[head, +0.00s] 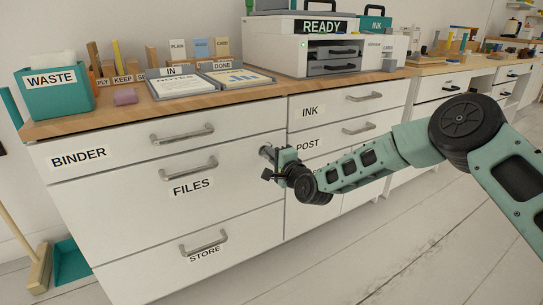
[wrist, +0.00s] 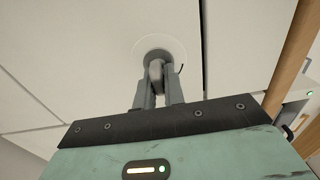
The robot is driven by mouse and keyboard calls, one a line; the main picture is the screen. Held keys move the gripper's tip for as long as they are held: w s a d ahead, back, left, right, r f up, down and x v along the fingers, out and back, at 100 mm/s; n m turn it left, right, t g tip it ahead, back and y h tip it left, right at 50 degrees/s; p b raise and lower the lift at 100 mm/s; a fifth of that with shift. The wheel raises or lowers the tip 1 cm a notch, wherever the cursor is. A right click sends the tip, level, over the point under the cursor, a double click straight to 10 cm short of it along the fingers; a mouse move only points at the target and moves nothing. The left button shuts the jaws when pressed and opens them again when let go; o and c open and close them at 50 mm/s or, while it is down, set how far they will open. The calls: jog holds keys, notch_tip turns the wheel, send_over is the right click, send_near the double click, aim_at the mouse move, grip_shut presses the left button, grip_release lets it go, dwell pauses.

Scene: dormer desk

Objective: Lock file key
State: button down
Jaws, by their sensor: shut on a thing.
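The white FILES drawer (head: 225,185) is closed, with its handle (head: 188,168) on the front. My gripper (head: 267,160) is at the upper right part of this drawer front. In the wrist view, my gripper (wrist: 158,92) is shut on the grey key (wrist: 156,70). The key's far end meets a round grey lock (wrist: 158,54) set in a pale ring (wrist: 176,46) on the white front. The key's tip is hidden, and I cannot tell how far it is turned. In the head view, my gripper covers most of the lock.
The BINDER drawer (head: 100,160) above and the STORE drawer (head: 150,270) below are closed. INK and POST drawers (head: 345,112) are to the right. The wooden desktop (head: 130,115) holds a WASTE bin (head: 55,92), trays and a printer (head: 290,45). Open floor (head: 380,260) lies in front.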

jog(key=c, duration=1.5)
grip_release()
jog(key=p+v, duration=0.5)
jog(key=v, duration=1.2)
jog(key=shift+d, duration=0.2)
jog(key=shift+s, duration=0.15)
